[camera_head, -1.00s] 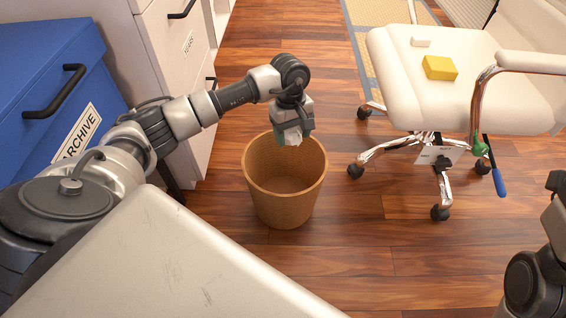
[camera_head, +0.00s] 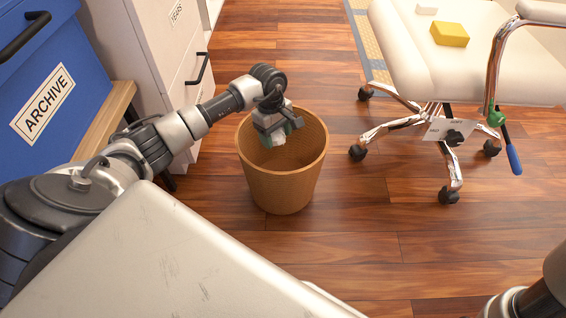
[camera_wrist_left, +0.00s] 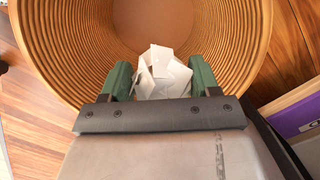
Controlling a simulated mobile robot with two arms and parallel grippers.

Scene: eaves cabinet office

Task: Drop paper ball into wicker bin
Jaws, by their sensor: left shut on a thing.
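The wicker bin (camera_head: 284,188) is a tan, round, open-topped basket standing upright on the wood floor. My left gripper (camera_head: 280,135) is over the left part of the bin's opening, pointing down. It is shut on the white crumpled paper ball (camera_head: 278,138). In the left wrist view the paper ball (camera_wrist_left: 162,76) sits between the green fingers, with the bin's ribbed inner wall (camera_wrist_left: 215,45) around and beyond it. The bin's floor shows bare there. My right gripper is out of view; only part of my right arm shows at the lower right.
A white office chair (camera_head: 400,50) on wheels stands right of the bin, with a yellow block (camera_head: 449,34) on its seat. A blue archive box (camera_head: 75,60) and a white drawer cabinet (camera_head: 150,50) stand at the left. The floor right of and below the bin is clear.

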